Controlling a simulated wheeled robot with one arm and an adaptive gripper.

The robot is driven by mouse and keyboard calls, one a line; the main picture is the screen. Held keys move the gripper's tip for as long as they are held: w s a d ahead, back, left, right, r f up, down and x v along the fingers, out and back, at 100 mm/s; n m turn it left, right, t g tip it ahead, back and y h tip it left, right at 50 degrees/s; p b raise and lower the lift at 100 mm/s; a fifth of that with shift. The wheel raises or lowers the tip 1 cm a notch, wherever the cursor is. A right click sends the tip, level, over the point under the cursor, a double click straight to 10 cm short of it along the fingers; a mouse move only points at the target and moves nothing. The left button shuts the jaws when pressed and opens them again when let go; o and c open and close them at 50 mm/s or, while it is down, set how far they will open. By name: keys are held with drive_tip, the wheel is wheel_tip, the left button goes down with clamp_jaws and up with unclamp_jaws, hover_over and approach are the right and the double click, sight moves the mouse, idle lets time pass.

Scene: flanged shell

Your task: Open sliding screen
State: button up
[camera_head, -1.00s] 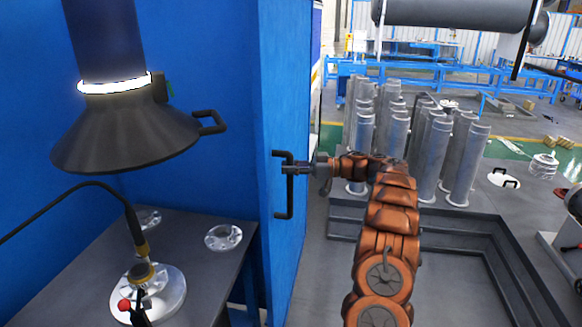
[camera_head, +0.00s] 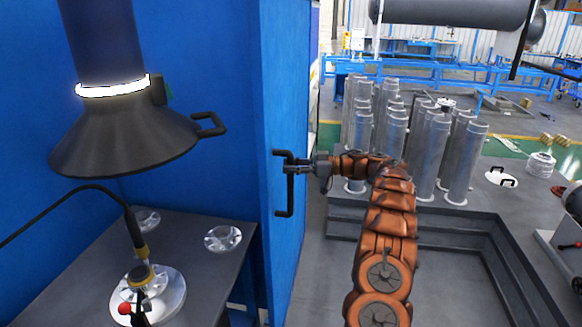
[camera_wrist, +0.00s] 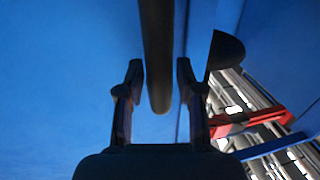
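The blue sliding screen (camera_head: 292,240) stands upright left of centre in the head view, its edge beside the blue booth wall. A black bracket-shaped handle (camera_head: 290,205) is fixed upright on it. My gripper (camera_head: 293,166) is at the upper part of the handle, reaching in from the right. In the wrist view, the handle's dark bar (camera_wrist: 157,55) comes down between the two fingers of my gripper (camera_wrist: 159,90). The fingers are apart, with a gap on each side of the bar. The screen's blue surface fills the wrist view's left side.
A dark table (camera_head: 75,290) with a flanged shell (camera_head: 150,285) and clear discs stands at left, under a black extraction hood (camera_head: 125,135). Several metal cylinders (camera_head: 432,150) stand behind my arm. Grey steps (camera_head: 450,235) lie to the right. Floor beside the screen is clear.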

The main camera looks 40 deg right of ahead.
drive_tip(key=shift+o, duration=0.7)
drive_tip(key=shift+a, duration=0.1)
wheel_tip(320, 180, up, 10)
idle(0.6)
